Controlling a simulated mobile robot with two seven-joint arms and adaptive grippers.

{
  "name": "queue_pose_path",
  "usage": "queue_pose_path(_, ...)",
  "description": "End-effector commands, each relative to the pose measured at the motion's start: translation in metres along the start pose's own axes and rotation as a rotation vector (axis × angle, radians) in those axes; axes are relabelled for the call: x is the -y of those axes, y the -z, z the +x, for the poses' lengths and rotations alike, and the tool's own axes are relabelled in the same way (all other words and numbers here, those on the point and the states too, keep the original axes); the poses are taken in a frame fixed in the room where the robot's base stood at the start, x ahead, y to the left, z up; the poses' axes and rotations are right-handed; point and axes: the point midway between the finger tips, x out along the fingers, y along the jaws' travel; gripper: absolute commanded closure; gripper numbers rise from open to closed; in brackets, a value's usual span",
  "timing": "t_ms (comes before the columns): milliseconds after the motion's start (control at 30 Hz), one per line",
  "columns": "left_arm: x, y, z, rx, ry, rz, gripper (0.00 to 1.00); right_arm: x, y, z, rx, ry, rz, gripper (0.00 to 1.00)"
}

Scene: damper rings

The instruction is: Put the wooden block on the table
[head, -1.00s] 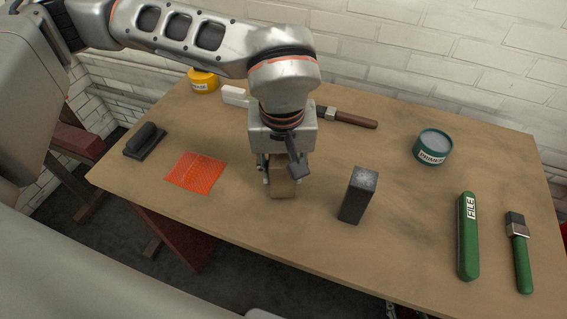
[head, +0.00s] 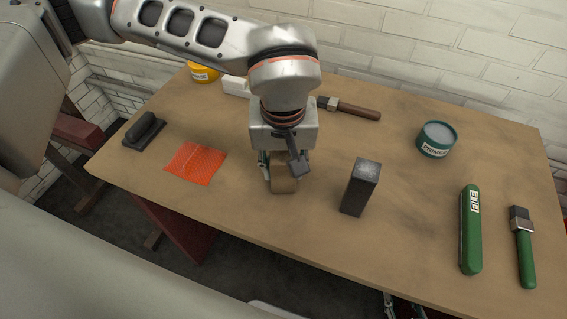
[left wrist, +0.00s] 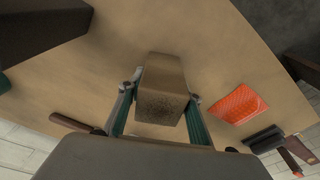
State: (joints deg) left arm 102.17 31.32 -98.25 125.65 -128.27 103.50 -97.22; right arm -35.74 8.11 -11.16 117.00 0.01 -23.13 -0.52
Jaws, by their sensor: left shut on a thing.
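The wooden block (head: 284,184) is brown and upright, between the fingers of my left gripper (head: 281,168) near the front middle of the table (head: 310,235). In the left wrist view the block (left wrist: 162,75) fills the space between the two green-sided fingers (left wrist: 160,103). The left gripper is shut on it. The block's lower end is at or very near the table top; I cannot tell whether it touches.
A dark grey block (head: 360,187) stands right of the gripper. An orange sheet (head: 196,163) and a black-handled tool (head: 144,131) lie left.

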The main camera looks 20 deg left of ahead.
Motion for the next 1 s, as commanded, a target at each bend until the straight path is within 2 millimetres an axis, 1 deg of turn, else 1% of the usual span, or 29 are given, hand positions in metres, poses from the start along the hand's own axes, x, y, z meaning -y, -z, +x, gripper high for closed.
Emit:
queue_pose_path(300,-0.0003,0.0001,0.0003,-0.001,-0.001,0.0,0.91,-0.0018,0.002,0.0008,-0.004,-0.003,0.0,0.7)
queue_pose_path(633,-0.0004,-0.0004,0.0048,-0.001,-0.001,0.0,0.91,-0.0012,-0.0007,0.0017,-0.002,-0.002,0.001,0.7)
queue_pose_path(667,-0.0005,-0.0003,0.0043,-0.001,-0.002,0.0,0.58,-0.0014,-0.0002,0.0016,-0.003,-0.002,0.001,0.7)
queue_pose_path(700,-0.0005,-0.0003,0.0041,-0.001,-0.002,0.0,0.48,-0.0014,-0.0001,0.0016,-0.003,-0.002,0.001,0.7)
queue_pose_path(733,-0.0004,-0.0003,0.0041,-0.001,-0.002,0.0,0.46,-0.0015,0.0,0.0016,-0.003,-0.002,0.001,0.7)
queue_pose_path(1000,-0.0002,-0.0005,0.0044,-0.001,-0.001,0.0,0.46,-0.0012,0.0001,0.0013,-0.003,-0.001,0.0,0.7)
